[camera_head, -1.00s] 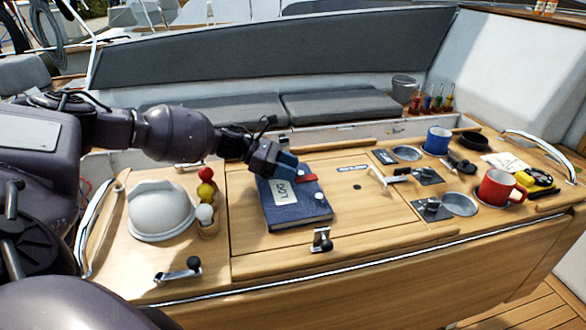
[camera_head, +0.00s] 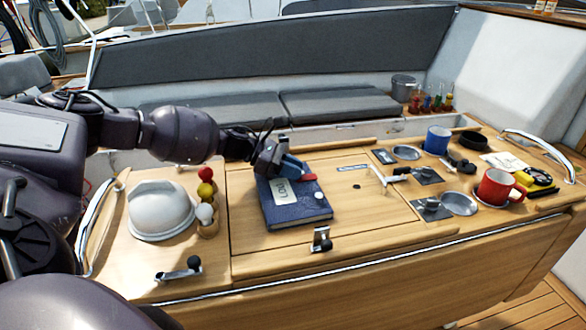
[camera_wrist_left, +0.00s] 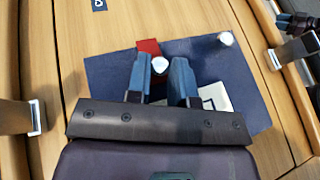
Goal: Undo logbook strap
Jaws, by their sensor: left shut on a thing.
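The dark blue logbook (camera_head: 297,212) lies flat on the wooden cockpit table, with a white label (camera_head: 283,190) on its cover. A red strap piece (camera_head: 309,177) shows at the book's far edge; it also shows in the left wrist view (camera_wrist_left: 149,47). My left gripper (camera_head: 299,168) is over that edge, its blue fingers on either side of a small white knob (camera_wrist_left: 160,65) beside the red strap. The fingers are shut on this knob. A second white knob (camera_head: 319,196) stands near the book's right edge, apart from the gripper. My right gripper is out of view.
Left of the book are a white domed item (camera_head: 161,210) and a wooden holder with red, yellow and white balls (camera_head: 206,191). A metal latch (camera_head: 321,239) sits in front. Cleats and cup holders, a blue mug (camera_head: 437,140) and a red mug (camera_head: 497,187) are at right.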

